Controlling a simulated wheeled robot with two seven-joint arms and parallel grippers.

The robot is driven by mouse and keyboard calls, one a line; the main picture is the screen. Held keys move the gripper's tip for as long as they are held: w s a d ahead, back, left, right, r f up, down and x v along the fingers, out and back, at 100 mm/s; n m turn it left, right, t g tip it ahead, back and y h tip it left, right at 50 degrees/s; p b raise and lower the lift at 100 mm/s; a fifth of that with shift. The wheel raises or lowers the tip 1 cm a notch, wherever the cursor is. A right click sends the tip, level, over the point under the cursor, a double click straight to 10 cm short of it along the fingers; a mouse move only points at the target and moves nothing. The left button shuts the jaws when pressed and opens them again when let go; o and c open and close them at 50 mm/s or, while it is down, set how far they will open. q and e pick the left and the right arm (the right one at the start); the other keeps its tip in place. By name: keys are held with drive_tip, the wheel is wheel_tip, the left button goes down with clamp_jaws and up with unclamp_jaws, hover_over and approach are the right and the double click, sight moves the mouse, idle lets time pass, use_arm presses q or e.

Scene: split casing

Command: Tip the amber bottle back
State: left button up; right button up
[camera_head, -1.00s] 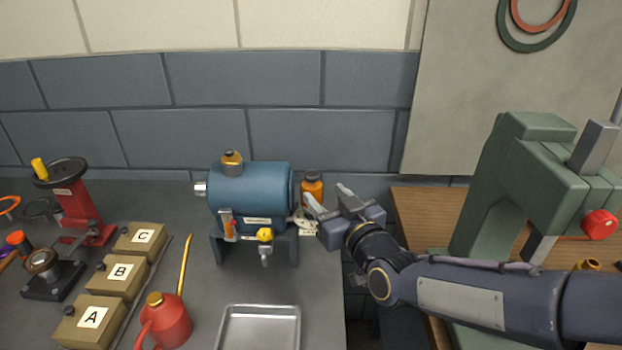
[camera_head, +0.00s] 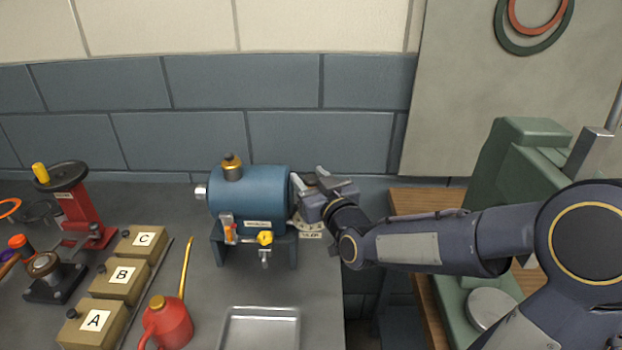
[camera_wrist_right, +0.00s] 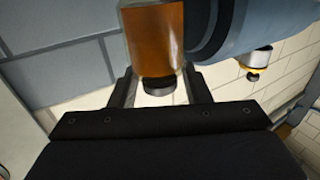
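The amber bottle (camera_wrist_right: 155,40) shows in the right wrist view, with its dark cap (camera_wrist_right: 158,87) between my right gripper's fingers. In the head view the bottle is hidden behind the right gripper. My right gripper (camera_head: 309,175) is at the right end of the blue motor-like casing (camera_head: 262,190). Its two fingers are spread apart, and in the right wrist view the gripper (camera_wrist_right: 160,75) reaches toward the bottle. I cannot tell whether a finger touches it. My left gripper is not in view.
The blue casing stands close beside the right gripper. An empty metal tray (camera_head: 260,312), a red oil can (camera_head: 168,322) and boxes marked A, B and C (camera_head: 120,278) are on the grey bench. A green press (camera_head: 500,180) stands at right. The blue wall is close behind.

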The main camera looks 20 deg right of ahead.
clamp_jaws()
drive_tip(key=shift+r, duration=0.1)
